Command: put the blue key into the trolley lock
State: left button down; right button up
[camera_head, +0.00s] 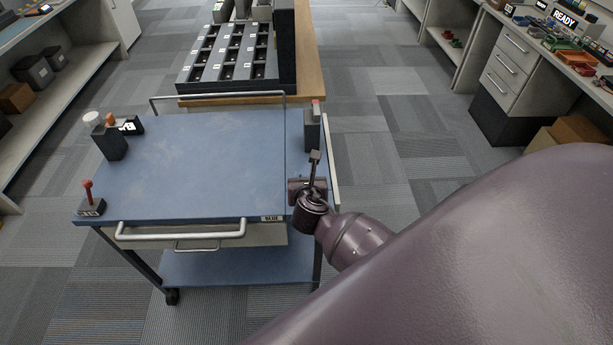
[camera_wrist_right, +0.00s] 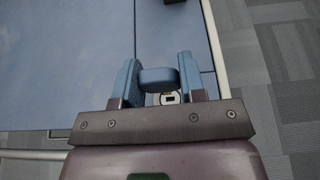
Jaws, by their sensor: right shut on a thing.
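The blue-topped trolley (camera_head: 200,175) stands in front of me, with a "BLUE" label (camera_head: 272,218) on its front edge. My right gripper (camera_head: 314,170) is over its front right corner. In the right wrist view the gripper (camera_wrist_right: 159,80) is shut on a blue piece, which I take to be the blue key (camera_wrist_right: 158,76). A pale round plate with a dark slot (camera_wrist_right: 170,98), likely the trolley lock, shows just below the key, between the fingers. I cannot tell whether the key touches it. The key's lower part is hidden. My left gripper is not in view.
A dark block with a red top (camera_head: 313,125) stands at the trolley's right edge. A red-knobbed lever (camera_head: 87,193) and a dark block with a white knob (camera_head: 108,140) stand at its left. A front handle (camera_head: 180,233) sticks out. A slotted rack (camera_head: 230,55) stands behind.

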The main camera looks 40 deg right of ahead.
jog(key=shift+f+b, duration=0.4)
jog(key=shift+f, duration=0.45)
jog(key=shift+f+b, duration=0.45)
jog(key=shift+f, duration=0.4)
pick_arm(q)
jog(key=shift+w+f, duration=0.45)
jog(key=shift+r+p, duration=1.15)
jog(key=shift+p, duration=0.1)
